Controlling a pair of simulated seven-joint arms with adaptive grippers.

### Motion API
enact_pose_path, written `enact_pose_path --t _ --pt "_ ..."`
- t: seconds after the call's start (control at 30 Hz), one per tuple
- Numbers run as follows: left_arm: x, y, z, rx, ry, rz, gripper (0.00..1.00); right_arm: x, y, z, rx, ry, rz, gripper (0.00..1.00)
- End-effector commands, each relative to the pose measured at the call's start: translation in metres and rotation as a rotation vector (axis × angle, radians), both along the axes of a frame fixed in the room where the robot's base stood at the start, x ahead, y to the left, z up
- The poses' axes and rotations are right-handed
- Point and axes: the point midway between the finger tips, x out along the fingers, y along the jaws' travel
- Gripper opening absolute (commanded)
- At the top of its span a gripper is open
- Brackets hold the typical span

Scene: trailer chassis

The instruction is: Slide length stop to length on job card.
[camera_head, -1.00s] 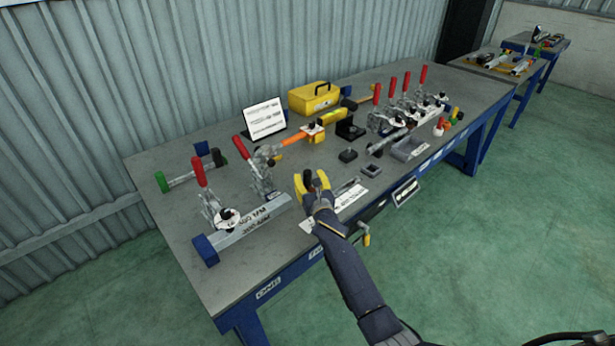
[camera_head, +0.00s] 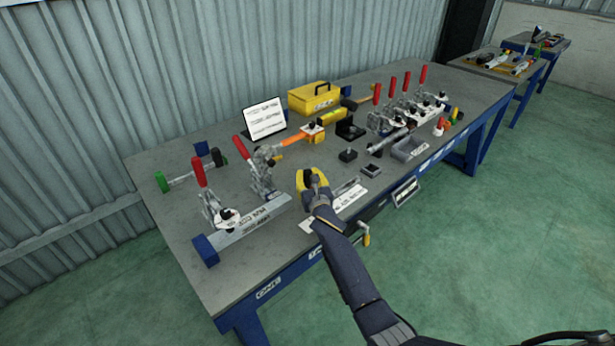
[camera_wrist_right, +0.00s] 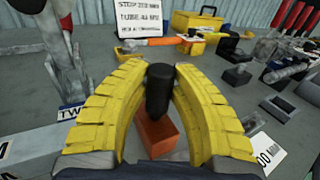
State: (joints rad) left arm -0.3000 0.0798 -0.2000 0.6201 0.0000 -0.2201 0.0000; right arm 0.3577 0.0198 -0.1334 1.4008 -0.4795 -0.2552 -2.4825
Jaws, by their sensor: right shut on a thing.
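My right gripper (camera_head: 311,180), with yellow fingers, is low over the front part of the bench. In the right wrist view its fingers (camera_wrist_right: 160,80) are closed around a black knob (camera_wrist_right: 160,92) standing on a small orange-red block (camera_wrist_right: 158,136), which looks like the length stop. In the head view the gripper hides this block. The job card (camera_head: 264,118) stands tilted at the back of the bench. Its upper lines show in the wrist view (camera_wrist_right: 150,17), and the top one begins with "STOP"; the figures are hard to read. My left gripper is not in view.
A metal rail with a blue end block (camera_head: 206,250) and red-handled clamps (camera_head: 200,172) stands left of the gripper. A yellow toolbox (camera_head: 314,98), a grey tray (camera_head: 408,147) and more red-handled clamps (camera_head: 423,76) stand farther back and right. A white printed strip (camera_head: 348,203) lies beside the gripper.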

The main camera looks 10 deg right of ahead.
Motion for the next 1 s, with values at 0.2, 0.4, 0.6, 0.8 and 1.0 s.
enact_pose_path --t 0.2,0.4,0.6,0.8,1.0 --pt "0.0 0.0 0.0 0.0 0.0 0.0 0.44 0.0 0.0 0.0 0.0 0.0 0.0 0.0" --pt "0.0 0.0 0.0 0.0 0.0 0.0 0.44 -0.003 0.006 -0.001 -0.001 0.001 0.002 0.0" --pt "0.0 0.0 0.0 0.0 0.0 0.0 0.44 -0.018 0.035 -0.001 -0.001 0.001 0.003 0.0" --pt "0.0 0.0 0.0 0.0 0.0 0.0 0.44 -0.025 0.049 0.0 0.0 0.0 0.002 0.0" --pt "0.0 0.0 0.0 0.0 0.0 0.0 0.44 -0.026 0.051 -0.001 0.001 0.0 0.005 0.0"
